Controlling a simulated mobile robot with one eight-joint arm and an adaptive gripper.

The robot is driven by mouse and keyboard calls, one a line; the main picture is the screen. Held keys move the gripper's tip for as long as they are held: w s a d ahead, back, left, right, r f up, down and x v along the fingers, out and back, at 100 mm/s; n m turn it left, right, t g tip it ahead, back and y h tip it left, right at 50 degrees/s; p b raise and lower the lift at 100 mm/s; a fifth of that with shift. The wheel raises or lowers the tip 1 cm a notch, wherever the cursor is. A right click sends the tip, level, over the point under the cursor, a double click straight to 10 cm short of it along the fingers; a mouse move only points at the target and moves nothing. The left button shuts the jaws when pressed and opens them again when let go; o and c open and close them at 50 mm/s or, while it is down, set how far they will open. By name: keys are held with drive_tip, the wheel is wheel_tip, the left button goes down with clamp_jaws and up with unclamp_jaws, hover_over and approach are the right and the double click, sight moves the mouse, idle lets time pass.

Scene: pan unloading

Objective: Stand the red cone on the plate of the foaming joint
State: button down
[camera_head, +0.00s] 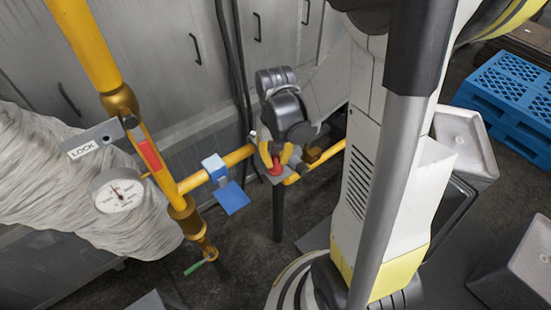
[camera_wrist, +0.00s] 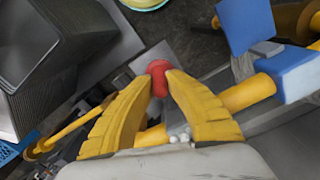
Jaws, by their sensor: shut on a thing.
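My gripper (camera_head: 276,158) is shut on the red cone (camera_head: 276,169), over a yellow pipe. In the wrist view the yellow fingers of my gripper (camera_wrist: 161,82) pinch the cone (camera_wrist: 157,67) at their tips. A pale grey plate (camera_wrist: 150,54) lies below the cone and sticks out from a joint on the pipe; its edge also shows in the head view (camera_head: 278,180). Small white foam blobs (camera_wrist: 180,138) sit on this joint, near the right finger. The cone looks close over the plate; I cannot tell whether its base touches. The fingers partly hide the joint.
A blue clamp (camera_head: 213,167) with a blue plate (camera_head: 232,198) sits on the same pipe, left of my gripper. A gauge (camera_head: 119,195) and a LOCK tag (camera_head: 92,142) hang by the upright yellow pipe (camera_head: 86,45). Blue pallets (camera_head: 511,90) stand far right.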

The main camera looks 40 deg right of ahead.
sight(275, 157)
drive_tip(key=c, duration=1.4)
unclamp_jaws()
wheel_tip(275, 157, up, 12)
drive_tip(key=p, duration=0.4)
drive_tip(key=shift+s+a+r+n+t, duration=0.7)
drive_tip(key=shift+a+r+t, duration=0.6)
drive_tip(key=shift+a, duration=0.6)
drive_tip(key=shift+s+a+r+n+t, duration=0.65)
drive_tip(key=shift+a+r+t, duration=0.6)
drive_tip(key=shift+a, duration=0.7)
drive_tip(key=shift+s+a+r+n+t, duration=0.65)
drive_tip(key=shift+a+r+t, duration=0.4)
drive_tip(key=shift+a+r, duration=0.65)
drive_tip(key=shift+w+a+f, duration=0.1)
drive_tip(key=shift+a+f, duration=0.1)
drive_tip(key=shift+f, duration=0.1)
